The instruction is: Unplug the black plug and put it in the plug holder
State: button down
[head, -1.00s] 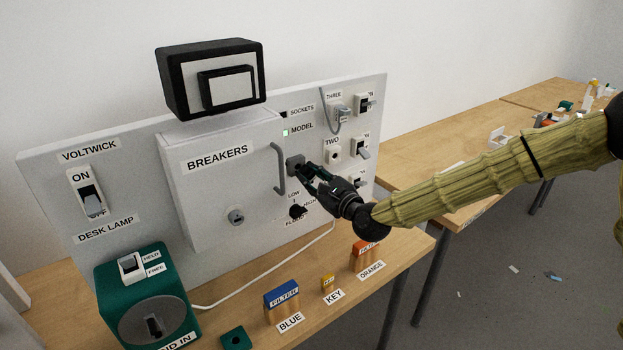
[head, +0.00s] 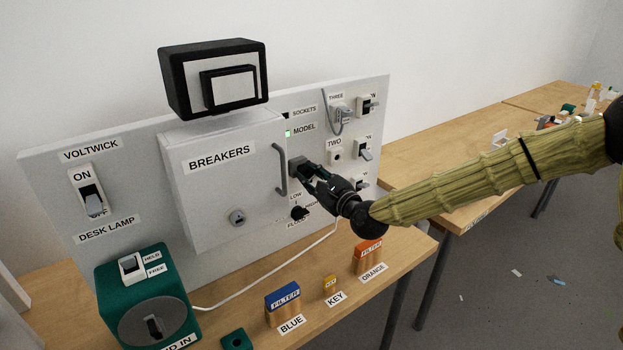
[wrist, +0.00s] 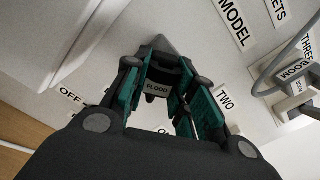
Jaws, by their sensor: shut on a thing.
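The black plug (wrist: 158,72) shows between my fingers in the wrist view, with a grey label reading FLOOD on its near end. My gripper (wrist: 160,92) is shut on it, one green-padded finger on each side. In the head view my gripper (head: 307,171) is at the grey socket (head: 296,166) on the panel, just right of the breaker box handle. The fingers mostly hide the plug there, and I cannot tell how deep it sits in the socket. I cannot clearly identify the plug holder.
The breaker box (head: 222,165) and its handle (head: 279,169) stand out close left of my gripper. A black knob (head: 299,213) is below, and socket TWO (head: 336,155) is to the right. Filter blocks, a key and a green block with a hole (head: 235,340) are on the table.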

jog(key=shift+w+a+b, duration=0.4)
jog(key=shift+w+a, duration=0.05)
jog(key=shift+w, duration=0.15)
jog(key=c, duration=1.1)
grip_release()
jog(key=shift+s, duration=0.1)
jog(key=v, duration=1.2)
